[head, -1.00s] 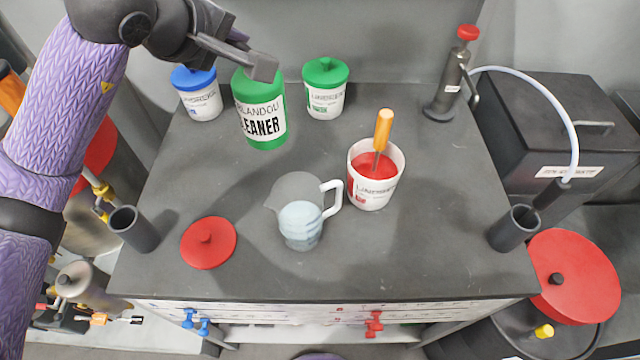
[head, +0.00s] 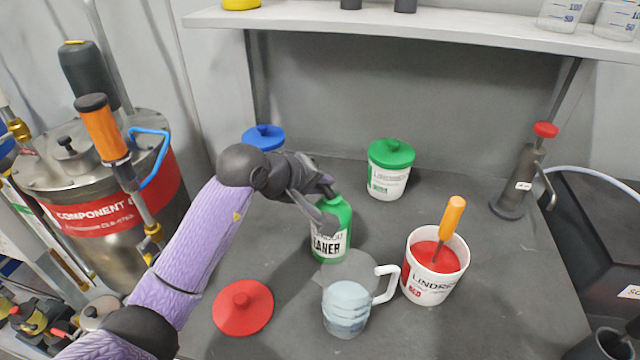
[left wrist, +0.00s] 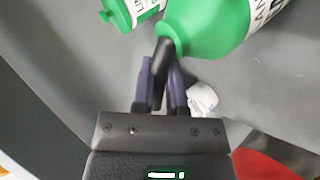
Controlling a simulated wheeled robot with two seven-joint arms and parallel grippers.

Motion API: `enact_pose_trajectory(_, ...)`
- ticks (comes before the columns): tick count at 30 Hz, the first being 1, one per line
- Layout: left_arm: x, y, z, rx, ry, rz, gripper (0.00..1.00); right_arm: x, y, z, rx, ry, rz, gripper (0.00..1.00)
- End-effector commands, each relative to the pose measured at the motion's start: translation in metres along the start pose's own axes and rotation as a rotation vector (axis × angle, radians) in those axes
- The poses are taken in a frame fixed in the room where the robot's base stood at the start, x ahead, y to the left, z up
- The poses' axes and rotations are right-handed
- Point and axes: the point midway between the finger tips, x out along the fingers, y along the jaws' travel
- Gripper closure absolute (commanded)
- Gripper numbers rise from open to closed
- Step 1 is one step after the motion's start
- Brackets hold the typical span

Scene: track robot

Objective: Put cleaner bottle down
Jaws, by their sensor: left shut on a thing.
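The green cleaner bottle (head: 332,243) with a white label stands upright behind the glass jug (head: 346,305). My left gripper (head: 326,207) is shut on the dark top of the bottle. In the left wrist view, the fingers (left wrist: 163,72) close around a black part joined to the green bottle (left wrist: 207,25). The bottle's base is near the grey worktop (head: 440,345), but I cannot tell whether it touches. My right gripper is not in view.
A blue-lidded tub (head: 264,137) is partly behind my arm. A green-lidded tub (head: 389,170) stands at the back. A red paint tub (head: 433,268) with an orange-handled tool is right of the jug, and a red lid (head: 243,307) lies left. A shelf (head: 400,22) overhangs the back.

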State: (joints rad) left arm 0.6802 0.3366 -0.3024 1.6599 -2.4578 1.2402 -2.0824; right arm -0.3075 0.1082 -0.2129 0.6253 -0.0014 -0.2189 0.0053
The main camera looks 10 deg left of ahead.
Motion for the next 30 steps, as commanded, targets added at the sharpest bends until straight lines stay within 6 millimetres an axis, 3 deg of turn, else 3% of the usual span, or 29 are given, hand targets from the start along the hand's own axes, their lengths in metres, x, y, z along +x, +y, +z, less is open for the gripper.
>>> enact_pose_trajectory(2,0.001,-0.002,0.000,0.001,0.001,0.001,1.00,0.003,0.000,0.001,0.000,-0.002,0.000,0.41)
enact_pose_trajectory(3,0.002,-0.002,0.000,0.000,0.001,-0.001,0.82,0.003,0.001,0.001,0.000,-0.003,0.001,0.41)
enact_pose_trajectory(8,0.001,-0.001,0.000,0.000,0.001,0.000,0.48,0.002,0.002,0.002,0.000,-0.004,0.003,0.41)
enact_pose_trajectory(19,-0.006,0.001,-0.002,0.000,0.003,0.000,0.48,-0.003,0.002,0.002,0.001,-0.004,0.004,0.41)
enact_pose_trajectory(30,-0.096,0.001,-0.001,0.005,0.004,-0.002,0.48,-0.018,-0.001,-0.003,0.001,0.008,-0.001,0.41)
